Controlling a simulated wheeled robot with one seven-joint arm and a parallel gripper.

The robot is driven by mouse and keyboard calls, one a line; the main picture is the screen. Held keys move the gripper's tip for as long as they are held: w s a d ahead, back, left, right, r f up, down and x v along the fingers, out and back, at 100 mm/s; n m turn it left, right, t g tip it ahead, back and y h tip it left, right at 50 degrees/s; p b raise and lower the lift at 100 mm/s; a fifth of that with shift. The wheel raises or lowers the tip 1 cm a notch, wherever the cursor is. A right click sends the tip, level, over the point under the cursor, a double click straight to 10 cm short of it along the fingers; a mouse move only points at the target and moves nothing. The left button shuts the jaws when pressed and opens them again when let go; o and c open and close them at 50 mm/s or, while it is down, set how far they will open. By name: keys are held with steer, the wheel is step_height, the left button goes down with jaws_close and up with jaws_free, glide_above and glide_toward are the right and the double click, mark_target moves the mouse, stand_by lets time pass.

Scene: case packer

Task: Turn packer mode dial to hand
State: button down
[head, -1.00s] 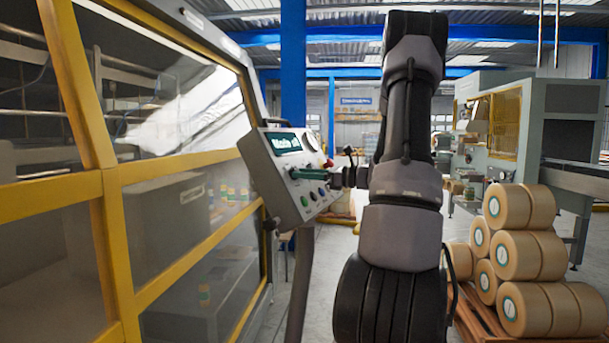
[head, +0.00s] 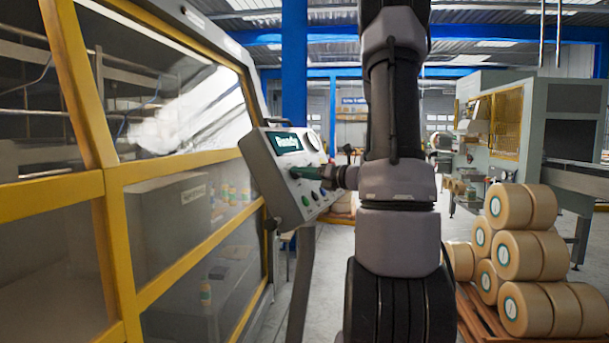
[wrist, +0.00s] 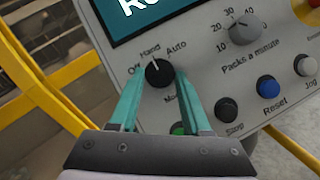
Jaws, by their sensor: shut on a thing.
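The mode dial (wrist: 159,74) is a black round knob on the grey control panel, in the wrist view. Its white pointer line points up, slightly left, at the word Hand. Off is printed to its left and Auto to its upper right. My gripper (wrist: 157,84) has its two green fingers on either side of the knob, shut on it. In the head view, my gripper (head: 311,173) is at the panel front below the screen, and the dial is hidden by the fingers. The panel screen (head: 287,142) shows a short word that looks like Ready.
A packs a minute knob (wrist: 244,29) is to the right of the dial. Stop (wrist: 226,109), Reset (wrist: 268,86) and Jog (wrist: 305,65) buttons sit below it. The packer's yellow-framed guard (head: 112,220) stands left. Stacked rolls (head: 520,260) stand on a pallet at right.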

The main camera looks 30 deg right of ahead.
steer(key=shift+m, duration=0.3)
steer(key=shift+c, duration=1.8)
jaws_free()
steer(key=v, duration=1.1)
steer(key=shift+a, duration=0.15)
steer(key=shift+r, duration=0.1)
